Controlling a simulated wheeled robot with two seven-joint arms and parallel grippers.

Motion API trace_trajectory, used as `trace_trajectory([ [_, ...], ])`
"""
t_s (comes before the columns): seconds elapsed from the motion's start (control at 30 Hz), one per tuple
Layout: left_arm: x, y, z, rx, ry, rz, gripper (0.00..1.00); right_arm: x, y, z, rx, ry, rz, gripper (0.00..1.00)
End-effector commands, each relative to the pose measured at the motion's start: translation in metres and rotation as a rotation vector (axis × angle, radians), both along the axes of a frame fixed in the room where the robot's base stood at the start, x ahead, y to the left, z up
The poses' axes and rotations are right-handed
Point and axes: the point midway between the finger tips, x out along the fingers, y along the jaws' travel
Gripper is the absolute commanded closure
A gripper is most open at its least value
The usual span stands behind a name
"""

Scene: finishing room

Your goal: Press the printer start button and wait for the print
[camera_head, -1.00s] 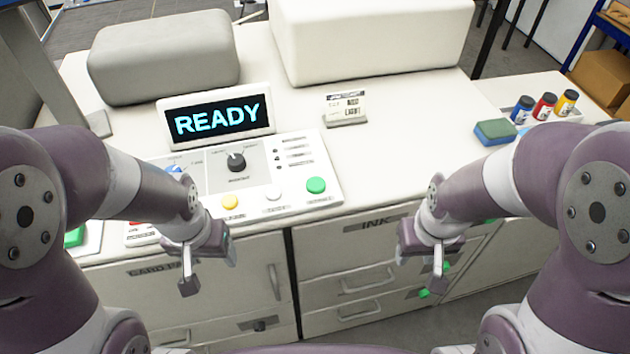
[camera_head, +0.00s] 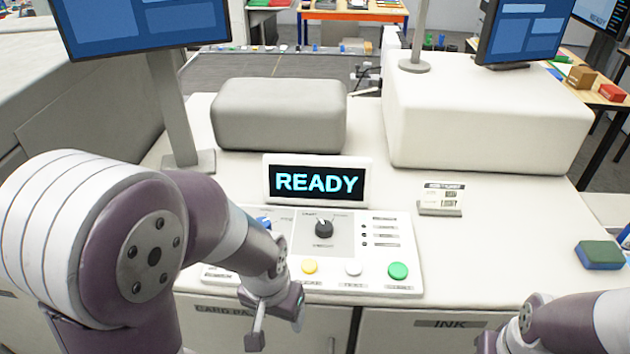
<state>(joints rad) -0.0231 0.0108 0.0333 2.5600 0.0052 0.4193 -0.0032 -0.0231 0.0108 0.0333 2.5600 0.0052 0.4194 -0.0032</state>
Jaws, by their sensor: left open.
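The printer's control panel (camera_head: 340,250) lies on the white machine top, with a display (camera_head: 317,182) behind it reading READY. Along the panel's front edge are a yellow button (camera_head: 309,266), a white button (camera_head: 353,269) and a green button (camera_head: 398,271); their labels are too small to read surely. A black knob (camera_head: 324,229) and a blue knob (camera_head: 264,223) sit behind them. My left gripper (camera_head: 276,322) is open and empty in front of the panel's edge, left of the green button. My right gripper (camera_head: 492,342) shows only partly at the bottom edge; its jaws are unclear.
A grey padded block (camera_head: 280,115) and a large white block (camera_head: 480,120) stand behind the panel. A small sign (camera_head: 441,199) stands right of it. A green and blue sponge (camera_head: 599,255) lies at the far right. A monitor post (camera_head: 175,110) rises at left.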

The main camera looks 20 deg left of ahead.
Motion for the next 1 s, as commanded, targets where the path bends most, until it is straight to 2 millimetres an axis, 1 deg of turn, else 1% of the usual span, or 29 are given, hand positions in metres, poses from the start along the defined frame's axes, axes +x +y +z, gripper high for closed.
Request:
trace_trajectory([
  [0.4, 0.0000, 0.0000, 0.0000, 0.000, 0.000, 0.000, 0.31, 0.0000, 0.0000, 0.0000, 0.000, 0.000, 0.000, 0.57],
  [0.43, 0.0000, 0.0000, 0.0000, 0.000, 0.000, 0.000, 0.31, 0.0000, 0.0000, 0.0000, 0.000, 0.000, 0.000, 0.61],
  [0.47, 0.0000, 0.0000, 0.0000, 0.000, 0.000, 0.000, 0.31, 0.0000, 0.0000, 0.0000, 0.000, 0.000, 0.000, 0.70],
  [0.5, 0.0000, 0.0000, 0.0000, 0.000, 0.000, 0.000, 0.31, 0.0000, 0.0000, 0.0000, 0.000, 0.000, 0.000, 0.83],
  [0.53, 0.0000, 0.0000, 0.0000, 0.000, 0.000, 0.000, 0.31, 0.0000, 0.0000, 0.0000, 0.000, 0.000, 0.000, 0.93],
  [0.57, 0.0000, 0.0000, 0.0000, 0.000, 0.000, 0.000, 0.31, 0.0000, 0.0000, 0.0000, 0.000, 0.000, 0.000, 1.00],
  [1.0, 0.0000, 0.0000, 0.0000, 0.000, 0.000, 0.000, 0.31, 0.0000, 0.0000, 0.0000, 0.000, 0.000, 0.000, 1.00],
])
